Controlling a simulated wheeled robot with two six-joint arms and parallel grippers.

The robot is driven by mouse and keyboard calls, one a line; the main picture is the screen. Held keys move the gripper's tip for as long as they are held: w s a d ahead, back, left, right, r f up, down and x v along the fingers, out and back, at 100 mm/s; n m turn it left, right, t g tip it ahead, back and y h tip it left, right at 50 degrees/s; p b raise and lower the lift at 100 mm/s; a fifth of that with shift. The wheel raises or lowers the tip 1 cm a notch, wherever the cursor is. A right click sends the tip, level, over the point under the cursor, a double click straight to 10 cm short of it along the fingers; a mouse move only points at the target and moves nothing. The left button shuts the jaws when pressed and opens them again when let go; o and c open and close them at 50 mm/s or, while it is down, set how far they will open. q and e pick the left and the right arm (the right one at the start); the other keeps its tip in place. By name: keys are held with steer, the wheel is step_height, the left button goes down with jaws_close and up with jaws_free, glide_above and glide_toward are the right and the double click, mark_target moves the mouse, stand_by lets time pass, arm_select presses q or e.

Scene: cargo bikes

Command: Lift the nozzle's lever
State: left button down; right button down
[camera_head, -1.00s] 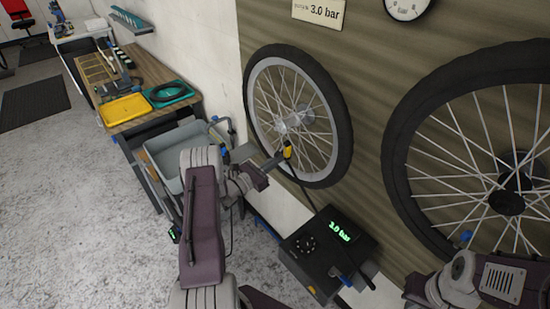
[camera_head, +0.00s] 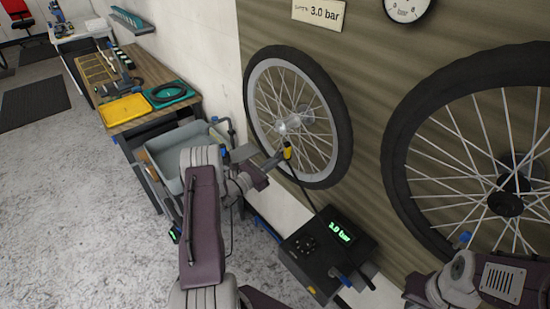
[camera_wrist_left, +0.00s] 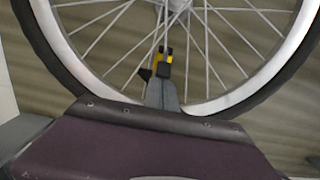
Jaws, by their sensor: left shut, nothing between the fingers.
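The nozzle (camera_head: 287,152) is a small yellow and black piece at the lower rim of the left wheel. A black hose runs from it down to the pump box. It also shows in the left wrist view (camera_wrist_left: 164,64), near the spokes. Its lever is too small to tell apart clearly; a black part sticks out to its left in the wrist view. My left gripper (camera_head: 277,160) is shut and empty, its tips right at the nozzle's near side. In the wrist view the grey fingers (camera_wrist_left: 162,93) reach up to the nozzle's lower end.
The left wheel (camera_head: 338,135) and a larger right wheel (camera_head: 398,170) stand against the wall panel. The pump box (camera_head: 300,252) reads 3.0 bar, below the nozzle. A workbench with a yellow tray (camera_head: 125,109) and a grey bin (camera_head: 160,149) stand at left. The left floor is open.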

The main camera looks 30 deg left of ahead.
mark_target(285, 147)
arm_select(q)
steer(key=shift+s+r+p, duration=0.15)
steer(key=shift+r+p, duration=0.8)
steer(key=shift+r, duration=0.65)
steer(key=shift+w+d+r+p, duration=0.1)
steer(key=shift+w+r+p, duration=0.2)
steer(key=shift+r+p, duration=0.05)
steer(key=shift+f, duration=0.1)
steer(key=shift+s, duration=0.3)
steer(key=v, duration=0.9)
steer(key=shift+w, duration=0.15)
